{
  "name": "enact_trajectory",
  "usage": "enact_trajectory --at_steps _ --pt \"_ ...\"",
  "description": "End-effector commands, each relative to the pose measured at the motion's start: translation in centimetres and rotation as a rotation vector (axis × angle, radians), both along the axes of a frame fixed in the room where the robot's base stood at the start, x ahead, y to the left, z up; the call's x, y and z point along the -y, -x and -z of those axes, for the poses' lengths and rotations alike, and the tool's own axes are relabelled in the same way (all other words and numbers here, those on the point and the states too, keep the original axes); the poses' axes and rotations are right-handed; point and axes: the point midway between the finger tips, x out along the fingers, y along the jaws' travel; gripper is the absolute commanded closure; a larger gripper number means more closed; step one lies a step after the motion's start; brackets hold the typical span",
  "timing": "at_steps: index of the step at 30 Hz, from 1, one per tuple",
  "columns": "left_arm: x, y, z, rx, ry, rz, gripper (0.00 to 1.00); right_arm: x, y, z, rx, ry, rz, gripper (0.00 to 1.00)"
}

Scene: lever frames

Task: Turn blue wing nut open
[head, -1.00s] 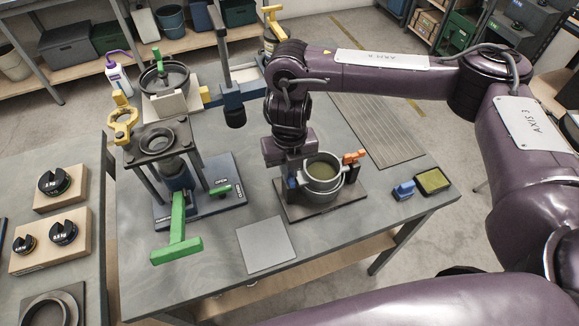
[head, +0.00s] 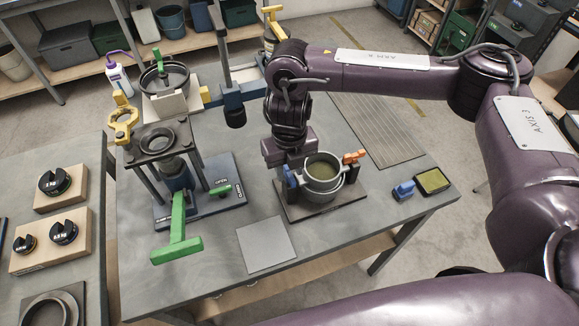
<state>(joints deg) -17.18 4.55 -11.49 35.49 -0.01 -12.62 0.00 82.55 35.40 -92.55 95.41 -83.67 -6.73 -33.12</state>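A round grey pot-like vessel (head: 322,181) with an olive-coloured inside stands on a dark base plate (head: 294,209) on the table. The blue wing nut (head: 290,177) is at its left side, and an orange wing nut (head: 353,157) is at its upper right. My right gripper (head: 290,167) points down at the blue wing nut from above. Its fingers are small and partly hidden by the gripper body and the nut, so I cannot tell whether they are closed on it. My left gripper is not in view.
A stand with green handles (head: 178,243) is left of the vessel. A flat grey plate (head: 265,244) lies in front. A blue piece (head: 403,190) and a dark tray with a green pad (head: 433,181) lie at the right. A ribbed mat (head: 377,126) lies behind.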

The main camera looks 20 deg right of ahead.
Motion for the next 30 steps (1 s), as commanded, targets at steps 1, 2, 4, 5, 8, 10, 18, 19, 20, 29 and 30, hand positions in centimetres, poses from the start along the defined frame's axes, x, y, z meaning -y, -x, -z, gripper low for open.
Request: enact_trajectory --at_steps 1,2,4,5,8,10,18,19,20,29,30 --pt "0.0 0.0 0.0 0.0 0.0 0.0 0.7 0.0 0.0 0.0 -0.001 0.0 0.0 0.67" --pt "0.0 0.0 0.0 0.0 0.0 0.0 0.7 0.0 0.0 0.0 -0.001 0.0 0.0 0.67" --pt "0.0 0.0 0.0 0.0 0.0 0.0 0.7 0.0 0.0 0.0 -0.001 0.0 0.001 0.67" --pt "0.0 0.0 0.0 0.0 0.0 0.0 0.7 0.0 0.0 0.0 -0.001 0.0 0.001 0.67" --pt "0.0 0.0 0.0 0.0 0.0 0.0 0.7 0.0 -0.1 -0.6 0.002 0.001 0.0 0.67" --pt "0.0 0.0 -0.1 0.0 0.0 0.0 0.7 0.0 -0.1 -1.4 0.004 0.0 0.0 0.67" --pt "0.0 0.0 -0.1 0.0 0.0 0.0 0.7 0.1 -0.1 -5.5 0.005 0.002 0.0 0.67" --pt "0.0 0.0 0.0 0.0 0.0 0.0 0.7 0.0 -0.1 -5.9 0.004 0.002 -0.001 0.67" --pt "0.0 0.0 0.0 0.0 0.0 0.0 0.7 0.0 -0.1 -6.3 0.005 0.001 -0.001 0.67" --pt "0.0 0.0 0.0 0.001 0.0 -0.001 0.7 0.0 0.0 -7.8 0.0 0.001 0.0 0.67" --pt "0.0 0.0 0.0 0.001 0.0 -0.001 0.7 0.0 0.0 -7.8 0.0 0.001 0.0 0.67"
